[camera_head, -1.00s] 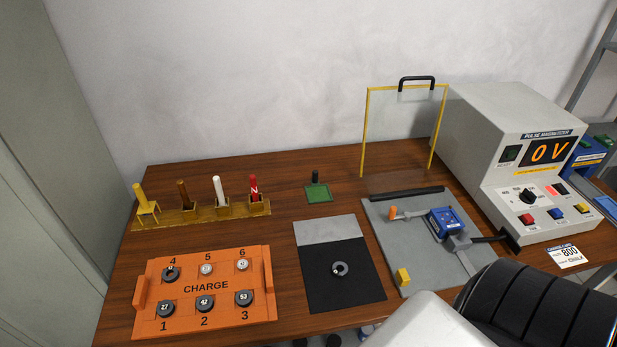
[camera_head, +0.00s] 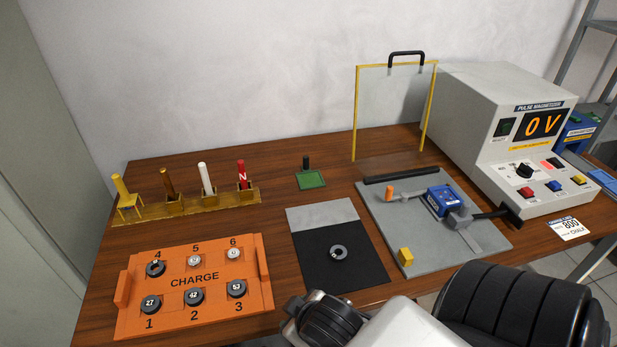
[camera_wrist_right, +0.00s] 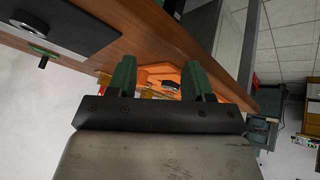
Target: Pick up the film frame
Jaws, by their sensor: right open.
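The film frame appears to be the small green square (camera_head: 311,179) with an upright black handle, on the wooden table behind the black mat. In the right wrist view, a green piece with a black knob (camera_wrist_right: 41,54) at the upper left looks like the same thing. My right gripper (camera_wrist_right: 160,80) shows two green fingers, apart with nothing held between them. It is away from the film frame. In the head view only parts of my right arm show at the bottom, and its fingers are hidden. My left gripper is in neither view.
A yellow-edged clear panel (camera_head: 392,105) stands right of the film frame, before the pulse magnetizer (camera_head: 500,130). A rack (camera_head: 190,205) with several coloured rods is to the left. The orange charge tray (camera_head: 190,312), black mat (camera_head: 350,275) and grey plate (camera_head: 480,235) lie in front.

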